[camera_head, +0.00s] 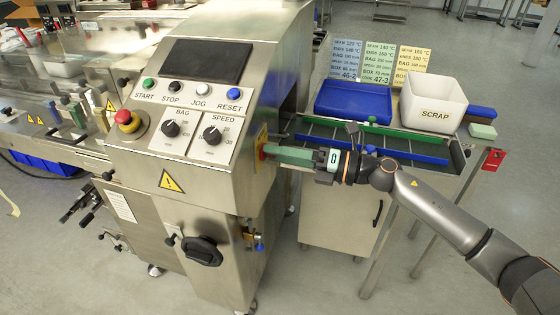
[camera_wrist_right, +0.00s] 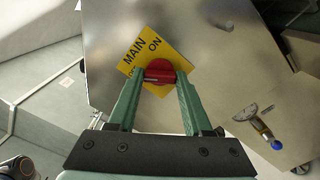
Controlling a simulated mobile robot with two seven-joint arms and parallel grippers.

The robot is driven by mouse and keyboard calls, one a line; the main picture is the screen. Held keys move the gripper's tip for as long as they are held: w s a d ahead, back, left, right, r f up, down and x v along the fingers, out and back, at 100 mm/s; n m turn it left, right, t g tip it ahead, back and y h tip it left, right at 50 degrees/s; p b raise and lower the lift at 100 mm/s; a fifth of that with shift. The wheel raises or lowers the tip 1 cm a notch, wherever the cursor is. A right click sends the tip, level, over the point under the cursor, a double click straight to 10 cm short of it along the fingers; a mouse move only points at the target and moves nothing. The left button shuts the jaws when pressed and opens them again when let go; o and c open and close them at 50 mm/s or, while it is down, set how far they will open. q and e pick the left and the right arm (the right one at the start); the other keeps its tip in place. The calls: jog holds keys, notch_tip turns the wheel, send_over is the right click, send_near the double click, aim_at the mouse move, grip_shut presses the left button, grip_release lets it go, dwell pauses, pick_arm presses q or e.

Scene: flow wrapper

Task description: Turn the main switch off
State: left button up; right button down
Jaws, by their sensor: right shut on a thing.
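The main switch (camera_wrist_right: 158,72) is a red rotary knob on a yellow plate (camera_wrist_right: 146,54) in the right wrist view. The plate reads MAIN and ON, with another word partly covered by the gripper. In the head view the switch (camera_head: 262,152) sits on the right side of the steel machine, mostly seen edge-on. My right gripper (camera_head: 268,152) reaches it from the right with its green fingers. In the wrist view the right gripper (camera_wrist_right: 158,76) has its fingertips on both sides of the red knob and is shut on it. My left gripper is not in view.
The machine's sloped panel (camera_head: 190,115) carries a screen, buttons, two dials and a red emergency stop (camera_head: 127,120). Behind my right arm are a conveyor (camera_head: 330,136), a blue tray (camera_head: 353,103) and a white SCRAP bin (camera_head: 433,104). Floor shows below the arm.

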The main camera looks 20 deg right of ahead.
jog(key=shift+n+b, duration=0.65)
jog(key=shift+n, duration=0.45)
jog(key=shift+c, duration=1.6)
grip_release()
jog(key=shift+d, duration=0.1)
jog(key=b+v, duration=0.2)
jog(key=v, duration=1)
jog(key=shift+s, duration=0.2)
